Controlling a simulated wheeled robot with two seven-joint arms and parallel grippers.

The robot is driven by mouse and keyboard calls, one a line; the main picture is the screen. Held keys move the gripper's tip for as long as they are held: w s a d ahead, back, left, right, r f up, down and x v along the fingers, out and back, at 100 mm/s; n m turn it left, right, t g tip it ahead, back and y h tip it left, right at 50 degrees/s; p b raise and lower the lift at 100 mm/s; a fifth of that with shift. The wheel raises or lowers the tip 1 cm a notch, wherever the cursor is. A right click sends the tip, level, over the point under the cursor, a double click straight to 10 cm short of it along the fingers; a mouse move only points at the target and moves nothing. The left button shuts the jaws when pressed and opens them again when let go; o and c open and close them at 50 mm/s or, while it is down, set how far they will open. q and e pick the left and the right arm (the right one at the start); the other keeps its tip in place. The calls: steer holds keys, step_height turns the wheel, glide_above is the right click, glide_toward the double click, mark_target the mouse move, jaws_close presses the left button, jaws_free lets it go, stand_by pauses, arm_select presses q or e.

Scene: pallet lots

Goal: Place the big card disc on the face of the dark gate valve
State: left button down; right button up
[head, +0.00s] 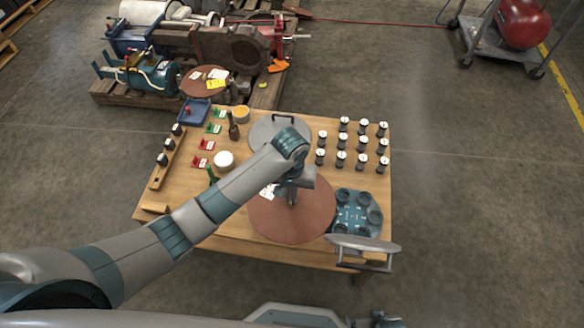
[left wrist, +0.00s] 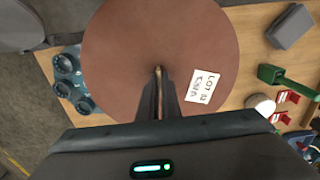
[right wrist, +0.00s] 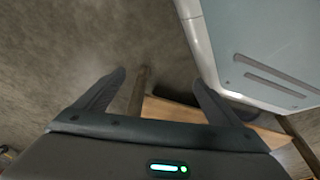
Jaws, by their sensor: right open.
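The big card disc (head: 300,222) is reddish brown with a white lot label and lies level at the front of the wooden table. It fills much of the left wrist view (left wrist: 120,45). My left gripper (head: 291,192) points down at the disc's middle. Its fingers (left wrist: 158,75) are close together on a thin light upright piece there. Whether the disc touches the table I cannot tell. A dark brown casting, apparently the dark gate valve (head: 232,46), sits on the pallet at the back left. My right gripper (right wrist: 160,80) is open and empty, low over the floor.
A smaller brown disc (head: 200,90) and a teal motor (head: 158,76) are on the pallet. Floor is clear right of the table.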

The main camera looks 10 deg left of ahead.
arm_select(q)
steer(key=s+a+r+p, duration=0.1)
steer(key=s+a+r, duration=0.4)
steer(key=a+r, duration=0.2)
steer(key=s+a+r+p, duration=0.2)
steer(key=s+a+r, duration=0.3)
steer(key=r, duration=0.5)
steer(key=shift+s+a+r, duration=0.25)
steer(key=shift+a, duration=0.8)
arm_select(e)
steer(key=w+a, duration=0.1)
steer(key=w+a+r+t, duration=0.1)
steer(key=w+a+t, duration=0.1)
steer(key=shift+r+y, duration=0.35)
steer(key=shift+y, duration=0.05)
